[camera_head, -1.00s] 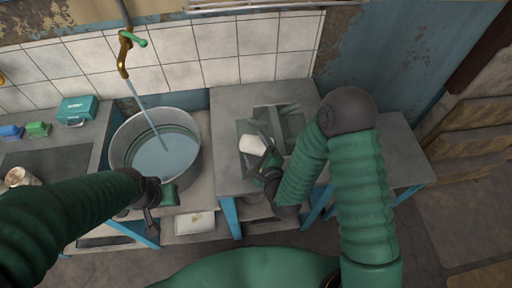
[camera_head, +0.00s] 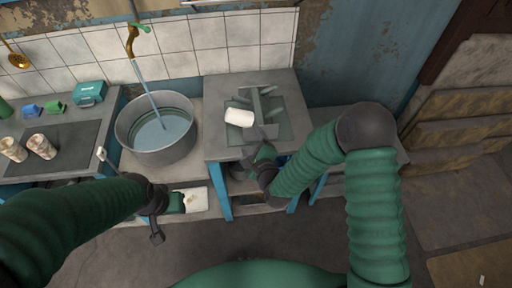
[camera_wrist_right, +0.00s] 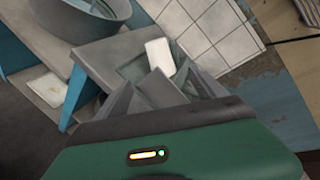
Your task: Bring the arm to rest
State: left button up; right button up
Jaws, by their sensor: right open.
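My right gripper (camera_head: 262,150) is open and empty beside the front edge of the small grey table (camera_head: 222,147). A white carton-like block (camera_head: 239,117) lies on that table, apart from the gripper; it also shows in the right wrist view (camera_wrist_right: 159,55), beyond the fingers (camera_wrist_right: 160,92). My left gripper (camera_head: 156,212) hangs in front of the counter below the basin; its fingers are too small and dark to tell whether they are open.
A metal basin (camera_head: 178,143) of water stands left of the table under a running tap (camera_head: 132,42). A white tray (camera_head: 196,200) lies on the lower shelf. The floor in front is clear.

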jog(key=s+d+r+n+g+h, duration=0.1)
jog(key=s+d+r+n+g, duration=0.1)
jog(key=s+d+n+g, duration=0.3)
jog(key=s+d+r+n+g+h, duration=0.1)
jog(key=s+d+n+g+h, duration=0.1)
jog(key=s+d+n+g, duration=0.4)
jog(key=s+d+n, duration=0.5)
jog(key=s+n, duration=0.6)
jog(key=shift+s+d+r, duration=0.15)
jog(key=shift+r, duration=0.2)
